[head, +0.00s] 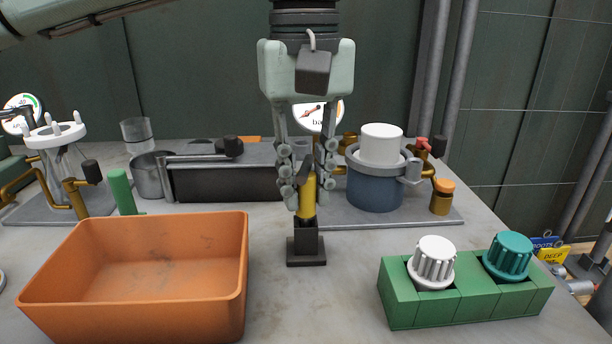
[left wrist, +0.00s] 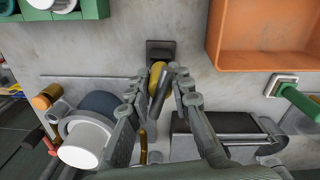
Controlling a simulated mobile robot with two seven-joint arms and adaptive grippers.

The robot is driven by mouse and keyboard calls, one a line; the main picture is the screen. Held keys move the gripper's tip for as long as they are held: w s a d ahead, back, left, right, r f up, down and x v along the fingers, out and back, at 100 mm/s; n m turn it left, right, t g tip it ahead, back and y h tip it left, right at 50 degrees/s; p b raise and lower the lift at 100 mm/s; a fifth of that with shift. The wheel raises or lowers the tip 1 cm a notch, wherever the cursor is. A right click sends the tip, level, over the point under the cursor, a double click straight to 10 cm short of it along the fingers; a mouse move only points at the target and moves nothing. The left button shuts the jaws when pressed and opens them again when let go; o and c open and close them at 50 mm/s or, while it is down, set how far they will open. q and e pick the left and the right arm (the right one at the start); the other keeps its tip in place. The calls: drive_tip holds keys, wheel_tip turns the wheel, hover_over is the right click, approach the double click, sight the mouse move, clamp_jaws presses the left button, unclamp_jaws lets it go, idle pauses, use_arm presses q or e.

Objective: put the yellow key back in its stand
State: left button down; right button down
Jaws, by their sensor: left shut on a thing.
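The yellow key (head: 307,198) is upright between the fingers of my left gripper (head: 307,182), which is shut on it. Its small black stand (head: 306,254), a square base with a short post, is on the table directly below. The key's lower end meets the top of the post in the head view; I cannot tell how deep it sits. In the left wrist view, the key (left wrist: 157,76) shows between the fingertips (left wrist: 160,90), beside the dark stand (left wrist: 160,48). The fingers hide part of the key. My right gripper is not in view.
An orange bin (head: 150,270) stands left of the stand. A green rack (head: 465,290) with white and teal knobs is front right. Behind are a blue pot with a white lid (head: 377,175), brass pipes, a dark block (head: 225,180) and a green upright handle (head: 122,190).

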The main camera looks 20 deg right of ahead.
use_arm(q)
drive_tip(key=c, duration=1.3)
unclamp_jaws()
wheel_tip(320, 180, up, 12)
drive_tip(key=shift+f, duration=0.1)
